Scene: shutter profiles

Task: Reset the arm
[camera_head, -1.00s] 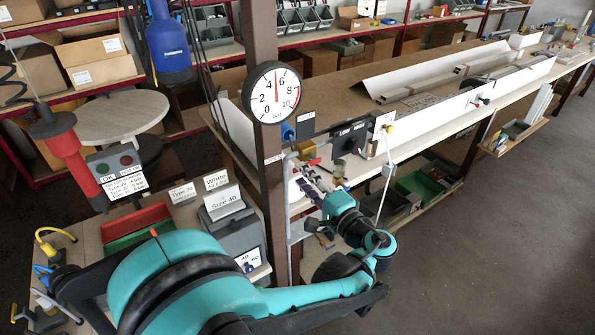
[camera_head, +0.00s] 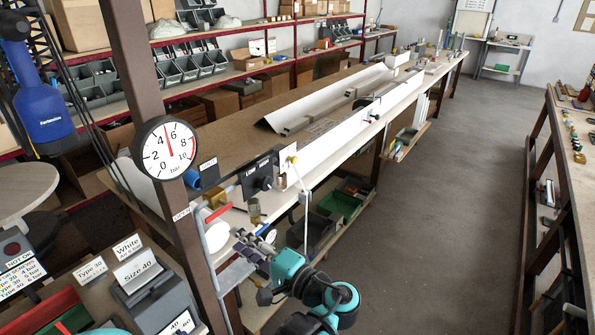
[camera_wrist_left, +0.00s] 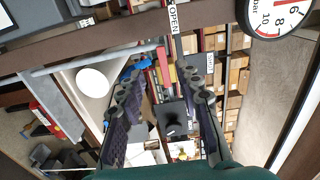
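My left arm comes in at the bottom of the head view, teal and black. Its left gripper (camera_head: 250,245) is beside the workbench, near the brown post with the pressure gauge (camera_head: 166,148). In the left wrist view the two dark fingers of the left gripper (camera_wrist_left: 160,105) stand well apart, with nothing held between them. The gauge (camera_wrist_left: 287,15) is at the top right of that view, and the red-handled valve (camera_head: 218,212) is near the gripper in the head view. My right gripper is not in either view.
The long workbench (camera_head: 225,131) carries white profiles (camera_head: 345,130). A grey box labelled Size 40 (camera_head: 150,290) stands at the lower left. Green and grey bins (camera_head: 340,203) sit under the bench. The grey floor (camera_head: 440,190) to the right is open, with another bench (camera_head: 575,130) at the edge.

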